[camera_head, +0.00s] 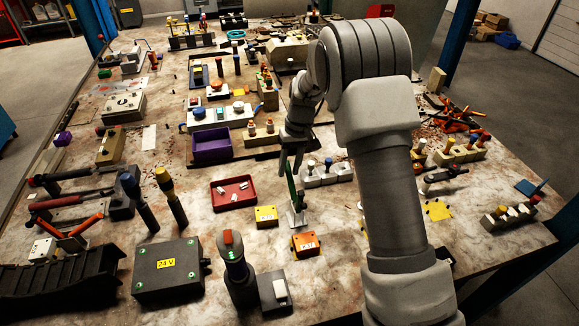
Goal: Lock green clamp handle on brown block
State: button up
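The green clamp handle (292,184) stands nearly upright, tilted slightly, near the middle of the table. Below it is a small pale metal clamp base (298,216). My gripper (292,160) points down right above the handle, with its fingertips at or close to the handle's upper end. The fingers are small and partly overlap the handle, so I cannot tell whether they touch it or grip it. I cannot pick out a brown block under the clamp for certain. A tan-brown block (110,147) lies farther left.
A red tray (233,204) and a purple bin (211,155) stand left of the clamp. A yellow box (266,215) and an orange box (305,244) are close by. A pale block with coloured knobs (328,177) stands just right. My arm covers the table to the right.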

grip_shut()
dwell(1.1)
